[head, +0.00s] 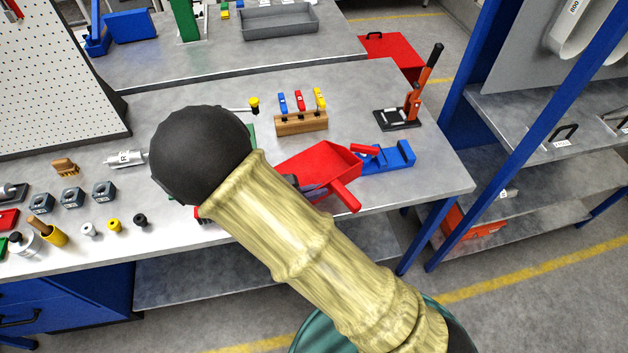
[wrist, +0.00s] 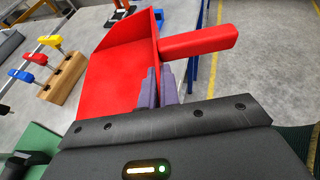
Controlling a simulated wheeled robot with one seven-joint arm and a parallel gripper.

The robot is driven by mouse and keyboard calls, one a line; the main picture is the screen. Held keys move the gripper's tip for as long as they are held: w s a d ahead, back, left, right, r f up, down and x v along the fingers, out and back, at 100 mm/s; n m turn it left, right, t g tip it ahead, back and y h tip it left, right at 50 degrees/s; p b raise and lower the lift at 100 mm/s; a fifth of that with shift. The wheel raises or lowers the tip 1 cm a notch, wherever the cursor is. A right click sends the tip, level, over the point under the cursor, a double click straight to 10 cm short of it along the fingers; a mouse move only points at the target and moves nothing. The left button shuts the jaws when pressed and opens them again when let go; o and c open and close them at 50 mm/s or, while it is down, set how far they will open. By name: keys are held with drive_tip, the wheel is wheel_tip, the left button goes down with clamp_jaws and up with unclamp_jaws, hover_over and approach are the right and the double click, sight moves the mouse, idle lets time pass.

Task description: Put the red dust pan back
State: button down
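The red dust pan (head: 318,163) is at the front right of the workbench, its handle (head: 345,195) pointing towards the front edge. In the wrist view the pan (wrist: 118,72) fills the upper middle, its handle (wrist: 198,43) pointing right. My gripper (head: 292,182) is at the near side of the pan, partly hidden by my arm. In the wrist view its two fingers (wrist: 158,86) are close together with the pan's side wall between them. I cannot tell whether the pan touches the bench. A blue holder (head: 392,158) is just right of the pan.
A short red piece (head: 364,150) is beside the blue holder. A wooden block with coloured tools (head: 301,122) stands behind the pan. An orange-handled press (head: 412,105) is at the back right. Small parts lie at left. A shelf rack (head: 545,110) stands to the right.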

drive_tip(key=shift+w, duration=0.35)
drive_tip(key=shift+s+r, duration=0.1)
drive_tip(key=shift+s, duration=0.05)
drive_tip(key=shift+f+p, duration=0.45)
drive_tip(key=shift+f, duration=2.5)
drive_tip(key=shift+f+p, duration=0.35)
drive_tip(key=shift+f, duration=1.75)
drive_tip(key=shift+f, duration=0.1)
drive_tip(key=c, duration=1.6)
unclamp_jaws()
drive_tip(key=shift+c, duration=0.2)
